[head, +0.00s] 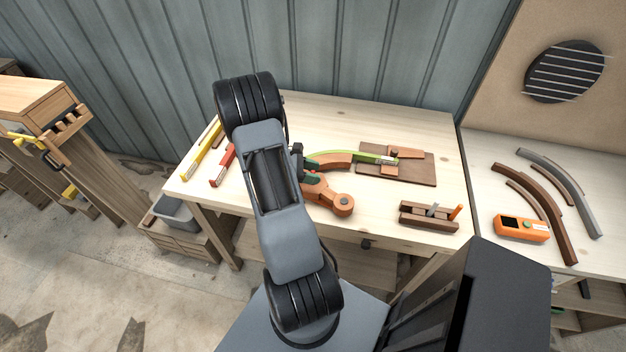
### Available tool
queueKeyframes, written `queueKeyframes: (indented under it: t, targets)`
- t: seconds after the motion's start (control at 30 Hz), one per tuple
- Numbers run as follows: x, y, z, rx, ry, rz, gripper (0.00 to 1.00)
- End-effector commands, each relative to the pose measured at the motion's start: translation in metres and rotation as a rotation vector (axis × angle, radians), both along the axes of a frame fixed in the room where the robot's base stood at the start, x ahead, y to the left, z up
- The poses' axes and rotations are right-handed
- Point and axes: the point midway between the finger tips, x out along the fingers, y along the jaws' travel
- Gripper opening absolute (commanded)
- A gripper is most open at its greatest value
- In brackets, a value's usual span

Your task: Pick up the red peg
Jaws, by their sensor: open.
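I cannot tell for sure which thing is the red peg. A small red spot (313,171) shows beside dark green parts (307,165) on the workbench, just right of my arm. A longer red piece (222,168) lies near the bench's left edge, partly hidden by my arm. An orange peg (456,212) stands tilted at the right end of a brown wooden block (428,217). My arm stands in front of the bench and covers part of it. I cannot make out my gripper's fingers.
The workbench (365,112) also holds a yellow level (201,150), a curved orange-brown wooden piece (328,195) and a brown board (410,178). The side bench at right carries curved strips (545,190) and an orange device (521,228). The bench's back right is clear.

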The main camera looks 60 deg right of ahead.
Motion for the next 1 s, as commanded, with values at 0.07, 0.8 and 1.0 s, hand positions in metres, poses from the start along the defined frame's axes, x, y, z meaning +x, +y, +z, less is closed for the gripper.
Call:
queueKeyframes:
  t: [0.07,0.8,1.0]
  targets:
    - [-0.0012,-0.0008,-0.0007,0.001,-0.001,0.000,0.44]
    - [-0.0008,-0.0005,-0.0006,0.000,-0.001,0.000,0.00]
    - [-0.0007,-0.0006,0.0003,0.000,-0.001,0.000,0.00]
